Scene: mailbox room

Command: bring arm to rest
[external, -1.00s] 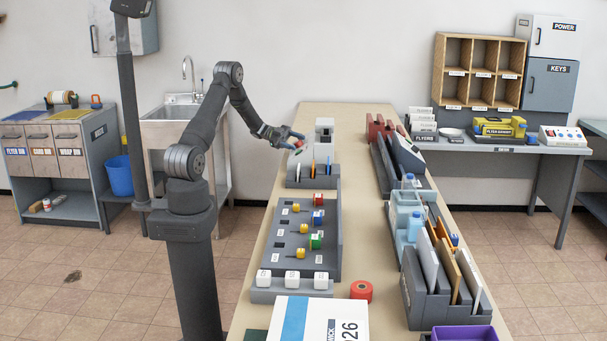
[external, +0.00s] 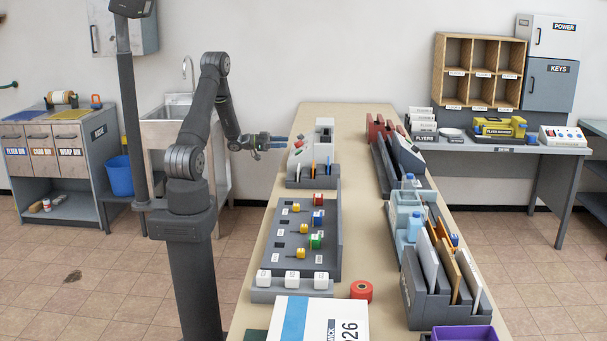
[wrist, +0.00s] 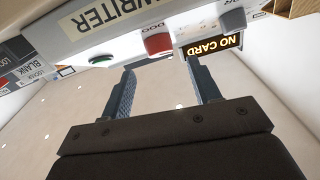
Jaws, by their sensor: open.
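My gripper (external: 279,142) is open and empty in the external view, level with the far end of the long table and just left of the card writer (external: 303,157). In the wrist view its two fingers (wrist: 162,92) are spread apart with nothing between them. My arm is folded up at the elbow. Whether a finger touches the writer cannot be told.
A grey board with coloured key-like pieces (external: 305,240) lies on the table (external: 350,115), with white blocks (external: 292,277) in front. A red roll (external: 361,290) and file holders (external: 430,295) stand nearby. A sink (external: 175,110) is behind my arm.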

